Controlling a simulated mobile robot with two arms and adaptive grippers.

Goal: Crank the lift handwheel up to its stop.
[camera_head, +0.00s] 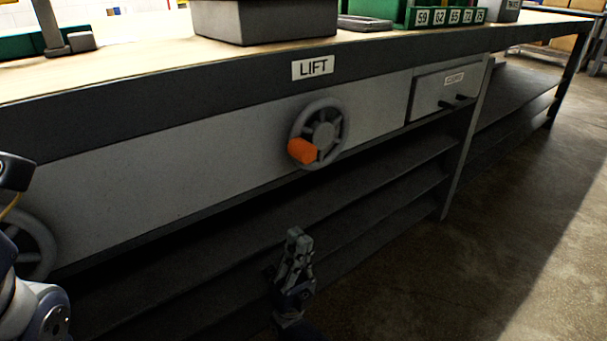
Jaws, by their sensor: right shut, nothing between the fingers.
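The lift handwheel (325,131) is a grey spoked wheel on the bench's front panel, under a white LIFT label (313,67). Its orange crank knob (302,151) sits at the wheel's lower left. My right gripper (297,240) is below the wheel, in front of the lower shelves. Its fingers are shut and hold nothing, and it is apart from the wheel and knob. Part of my left arm shows at the left edge, but no left gripper fingers can be seen.
A second grey wheel (28,245) shows partly at the lower left. A drawer (432,94) with dark handles is right of the handwheel. The bench top holds a grey bin (264,20) and a green rack (432,16). Open floor (520,220) lies to the right.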

